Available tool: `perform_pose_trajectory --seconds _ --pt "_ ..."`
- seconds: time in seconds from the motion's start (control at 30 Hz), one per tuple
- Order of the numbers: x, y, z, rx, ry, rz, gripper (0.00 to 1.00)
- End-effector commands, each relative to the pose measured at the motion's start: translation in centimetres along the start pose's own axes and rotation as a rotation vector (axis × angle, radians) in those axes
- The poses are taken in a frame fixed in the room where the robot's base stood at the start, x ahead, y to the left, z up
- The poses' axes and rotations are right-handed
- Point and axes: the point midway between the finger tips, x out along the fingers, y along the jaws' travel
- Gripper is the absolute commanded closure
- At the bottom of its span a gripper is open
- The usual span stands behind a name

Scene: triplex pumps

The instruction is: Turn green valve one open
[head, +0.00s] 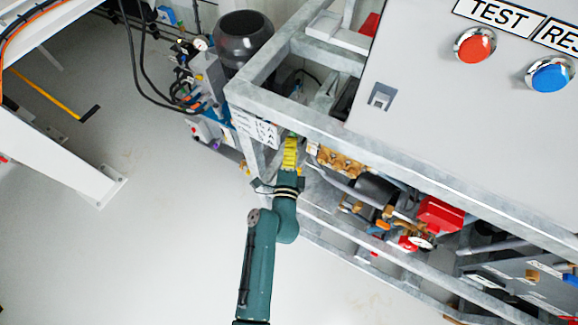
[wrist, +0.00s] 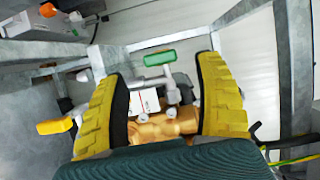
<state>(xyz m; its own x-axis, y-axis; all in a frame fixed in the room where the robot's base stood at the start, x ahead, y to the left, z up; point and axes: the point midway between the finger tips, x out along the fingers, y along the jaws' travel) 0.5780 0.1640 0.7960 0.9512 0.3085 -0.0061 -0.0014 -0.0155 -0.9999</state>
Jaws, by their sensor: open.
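A green valve handle (wrist: 160,58) shows in the wrist view, on a grey metal stem above a brass block (wrist: 165,126). My gripper (wrist: 160,72) has its two yellow fingers spread wide, one on each side of the handle and stem, apart from both. The handle lies near the level of the fingertips in the picture, with nothing between the fingers touching them. In the head view my gripper (head: 290,152) reaches in beside the frame, over the left end of the brass block (head: 338,160). The green handle cannot be made out in the head view.
A grey metal frame (head: 300,120) runs close around my gripper. A yellow handle (wrist: 55,126) is left of the left finger in the wrist view. A grey panel (head: 440,100) with red and blue buttons stands to the right. Open floor (head: 130,230) lies left.

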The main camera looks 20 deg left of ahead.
Motion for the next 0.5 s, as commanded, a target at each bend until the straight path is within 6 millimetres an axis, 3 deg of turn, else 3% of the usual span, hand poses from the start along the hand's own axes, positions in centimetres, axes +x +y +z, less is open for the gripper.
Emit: perform_pose_trajectory --seconds 0.3,0.5 --pt "-5.1 0.2 0.0 0.000 0.000 0.003 0.30" --pt "-6.3 0.0 0.0 0.000 0.000 0.000 0.30"
